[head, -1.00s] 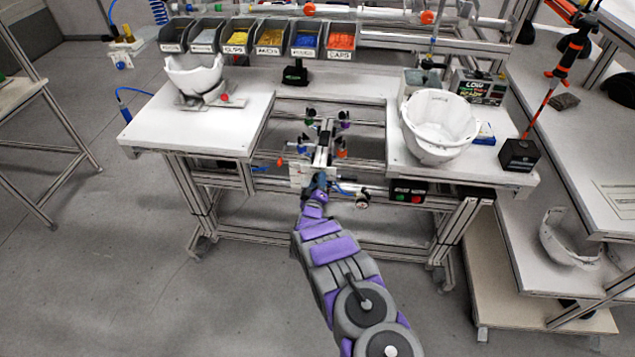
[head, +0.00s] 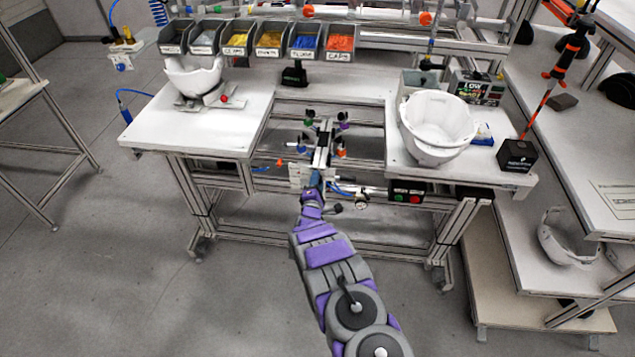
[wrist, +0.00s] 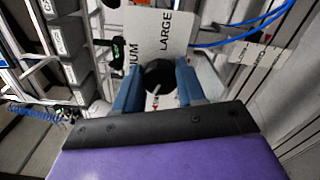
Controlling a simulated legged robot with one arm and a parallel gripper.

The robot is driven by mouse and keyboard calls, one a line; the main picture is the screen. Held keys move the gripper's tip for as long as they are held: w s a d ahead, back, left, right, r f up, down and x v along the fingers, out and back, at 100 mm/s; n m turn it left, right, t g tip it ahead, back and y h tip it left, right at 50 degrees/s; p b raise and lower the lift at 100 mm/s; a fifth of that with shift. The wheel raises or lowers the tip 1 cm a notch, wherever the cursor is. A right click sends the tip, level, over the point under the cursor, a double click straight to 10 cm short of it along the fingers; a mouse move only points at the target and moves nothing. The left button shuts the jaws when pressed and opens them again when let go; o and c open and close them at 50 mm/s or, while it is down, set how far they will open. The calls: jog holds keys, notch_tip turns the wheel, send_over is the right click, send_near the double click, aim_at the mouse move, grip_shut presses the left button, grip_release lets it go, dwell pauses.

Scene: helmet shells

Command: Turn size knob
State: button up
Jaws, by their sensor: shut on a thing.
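The size knob (wrist: 160,77) is black and round, with a pale pointer mark, in the middle of the wrist view. It sits in front of a white plate (wrist: 172,30) lettered "LARGE" and a partly hidden word ending in "IUM". My gripper (wrist: 158,85) has its two blue fingers on either side of the knob, shut on it. In the head view my gripper (head: 316,182) is at the front of the fixture (head: 323,150) in the workbench's central gap. The knob is hidden there.
White helmet shells stand on the left tabletop (head: 193,76) and right tabletop (head: 437,122). Labelled bins (head: 265,40) line the back. A black box with green and red buttons (head: 407,192) is right of the fixture. Blue hoses (wrist: 262,22) run near the plate. Open floor lies left.

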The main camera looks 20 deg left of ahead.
jog(key=shift+s+a+f+n, duration=0.1)
jog(key=shift+f+n, duration=0.05)
jog(key=shift+n, duration=0.85)
jog(key=shift+s+a+f+n, duration=0.1)
jog(key=shift+n, duration=0.9)
jog(key=o, duration=0.8)
jog(key=shift+f, duration=0.1)
jog(key=shift+c, duration=0.2)
jog(key=o, duration=0.3)
jog(key=shift+w+a, duration=0.1)
jog(key=shift+a, duration=0.05)
jog(key=shift+d+r, duration=0.2)
